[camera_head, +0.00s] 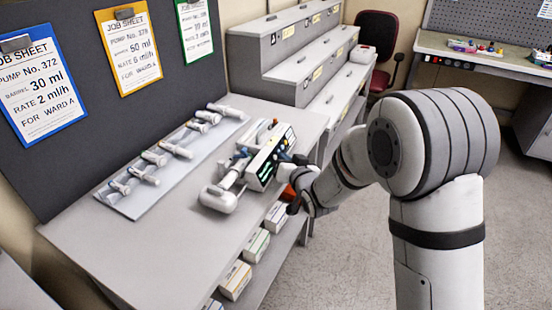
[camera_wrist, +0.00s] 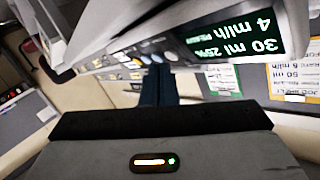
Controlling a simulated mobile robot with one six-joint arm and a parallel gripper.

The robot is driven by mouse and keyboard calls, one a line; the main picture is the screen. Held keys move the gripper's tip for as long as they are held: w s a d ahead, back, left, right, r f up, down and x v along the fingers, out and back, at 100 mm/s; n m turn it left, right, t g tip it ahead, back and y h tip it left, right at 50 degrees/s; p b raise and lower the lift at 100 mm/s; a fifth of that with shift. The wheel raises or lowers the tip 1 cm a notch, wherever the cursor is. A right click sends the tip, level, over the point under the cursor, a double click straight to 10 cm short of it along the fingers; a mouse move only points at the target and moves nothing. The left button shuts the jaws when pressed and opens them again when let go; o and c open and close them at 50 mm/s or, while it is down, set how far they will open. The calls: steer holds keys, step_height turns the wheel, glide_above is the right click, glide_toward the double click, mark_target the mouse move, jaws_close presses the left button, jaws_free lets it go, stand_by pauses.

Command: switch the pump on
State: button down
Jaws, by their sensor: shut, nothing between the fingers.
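The pump (camera_head: 264,160) stands near the right edge of the bench, its front panel tilted in view. In the wrist view its dark display (camera_wrist: 232,38) is lit and shows "4 ml/h" and "30 ml 25%", with a small line of green text too small to read surely. A row of round buttons (camera_wrist: 150,58) runs along the panel beside the display. My gripper (camera_head: 291,160) is shut and empty, close to the panel's right end. In the wrist view its dark blue fingers (camera_wrist: 158,72) point at the button row; I cannot tell if they touch it.
A grey tray (camera_head: 122,205) with several syringes lies behind the pump on the bench (camera_head: 150,250). Job sheets (camera_head: 40,95) hang on the dark board above. Several boxes (camera_head: 237,280) sit on the shelf below. A stepped drawer unit (camera_head: 290,65) stands beyond the bench.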

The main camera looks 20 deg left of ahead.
steer(key=shift+d+r, duration=0.1)
steer(key=shift+d, duration=0.2)
steer(key=shift+d+r, duration=0.35)
steer(key=shift+d, duration=0.4)
steer(key=shift+d+r, duration=0.35)
steer(key=shift+d, duration=0.45)
steer(key=shift+d+r, duration=0.35)
steer(key=shift+d, duration=0.4)
steer(key=s+d+r+m+g+h+p, duration=0.1)
steer(key=s+d+h, duration=0.15)
steer(key=d, duration=0.45)
steer(key=s+d+r+m+g+h, duration=0.1)
steer(key=d+r+h, duration=0.15)
steer(key=d, duration=0.45)
steer(key=s+d+r+m+h+p, duration=0.1)
steer(key=d+h, duration=0.2)
steer(key=d, duration=0.4)
steer(key=s+d+g+h, duration=0.1)
steer(key=s+d+g, duration=0.1)
steer(key=s+d, duration=0.2)
steer(key=s+d+r+m+g+h, duration=0.1)
steer(key=s+d, duration=0.3)
steer(key=s, duration=0.6)
steer(key=s+d+g+h, duration=0.1)
steer(key=s+d+g, duration=0.3)
steer(key=s, duration=0.4)
steer(key=shift+d+r+m+p, duration=0.15)
steer(key=shift+d+m+p, duration=0.15)
steer(key=shift+d+p, duration=0.15)
